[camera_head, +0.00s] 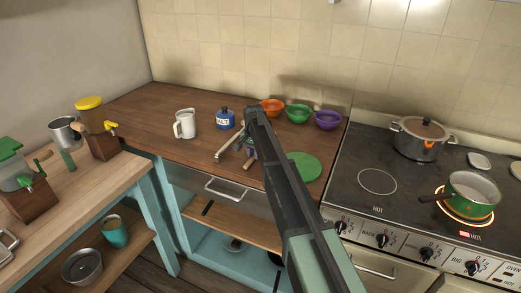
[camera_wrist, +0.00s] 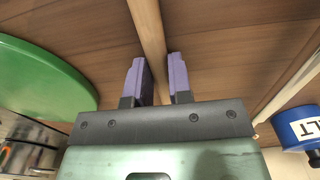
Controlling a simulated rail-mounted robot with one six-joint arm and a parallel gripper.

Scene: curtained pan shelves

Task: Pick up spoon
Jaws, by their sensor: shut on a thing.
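The spoon (camera_wrist: 148,25) shows in the wrist view as a pale wooden handle running from the top edge down between my gripper's fingers. My gripper (camera_wrist: 157,68) has two purple pads, one on each side of the handle, and is shut on it. The spoon's bowl end cannot be made out. In the head view my gripper (camera_head: 251,150) is low over the wooden counter, mostly behind my arm. A short piece of wooden handle (camera_head: 248,163) shows beside it there.
A green round board (camera_head: 304,166) lies right of my gripper. A blue salt jar (camera_head: 225,118) and white pitcher (camera_head: 185,124) stand to the left. Orange, green and purple bowls (camera_head: 327,120) stand behind. The stove (camera_head: 385,160) at right has a pot on a glowing burner.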

